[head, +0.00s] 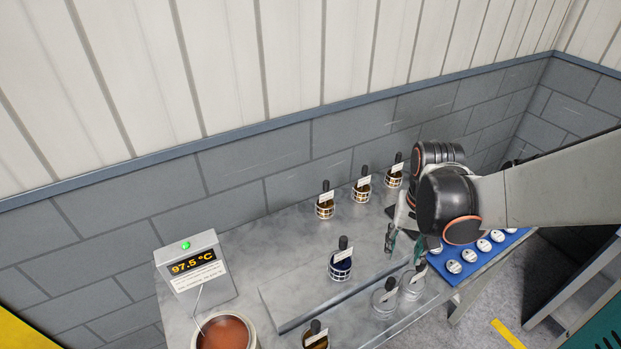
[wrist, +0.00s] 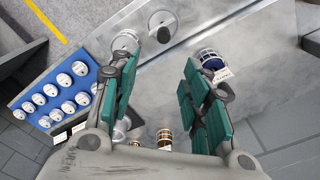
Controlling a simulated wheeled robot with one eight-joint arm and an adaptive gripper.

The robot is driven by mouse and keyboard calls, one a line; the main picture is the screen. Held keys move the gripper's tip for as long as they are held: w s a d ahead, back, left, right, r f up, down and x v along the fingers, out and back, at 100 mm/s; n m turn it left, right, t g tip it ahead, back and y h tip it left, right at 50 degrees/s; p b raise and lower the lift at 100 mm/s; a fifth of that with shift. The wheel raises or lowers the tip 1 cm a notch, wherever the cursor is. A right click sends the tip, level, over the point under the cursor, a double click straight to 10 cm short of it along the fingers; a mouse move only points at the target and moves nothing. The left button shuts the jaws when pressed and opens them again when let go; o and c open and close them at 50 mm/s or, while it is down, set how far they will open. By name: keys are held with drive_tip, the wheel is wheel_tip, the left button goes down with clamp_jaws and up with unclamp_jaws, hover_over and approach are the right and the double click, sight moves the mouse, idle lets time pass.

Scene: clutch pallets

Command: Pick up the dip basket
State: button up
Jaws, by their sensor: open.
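Several small wire baskets with dark upright handles and white tags stand on the grey bench. One basket with dark blue contents (head: 341,268) stands near the middle; a basket with dark contents also shows in the wrist view (wrist: 211,60), beside the right finger. Amber-filled ones stand along the back: a left one (head: 325,208), a middle one (head: 362,192) and a right one (head: 394,178). Another amber one (head: 316,341) is cut off at the bottom edge. Which one the task means, I cannot tell. My gripper (head: 404,246) is open and empty, right of the blue basket.
A blue tray (head: 470,266) of round white-topped pieces lies at right. A 97.5 °C display box (head: 196,264) and a pot of brown liquid (head: 226,333) stand at left. Bare bench (head: 275,245) lies between.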

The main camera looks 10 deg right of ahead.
sight(392, 280)
drive_tip(key=f+b, duration=0.2)
drive_tip(key=f, duration=0.1)
drive_tip(key=f+b, duration=0.2)
drive_tip(key=f, duration=0.1)
drive_tip(key=f+b, duration=0.2)
drive_tip(key=f, duration=0.1)
drive_tip(key=shift+s+b, duration=0.4)
drive_tip(key=f+b, duration=0.2)
drive_tip(key=f, duration=0.1)
drive_tip(key=f+b, duration=0.2)
drive_tip(key=shift+w+a+f, duration=0.1)
drive_tip(key=shift+w+a, duration=0.1)
drive_tip(key=shift+a, duration=0.2)
clamp_jaws()
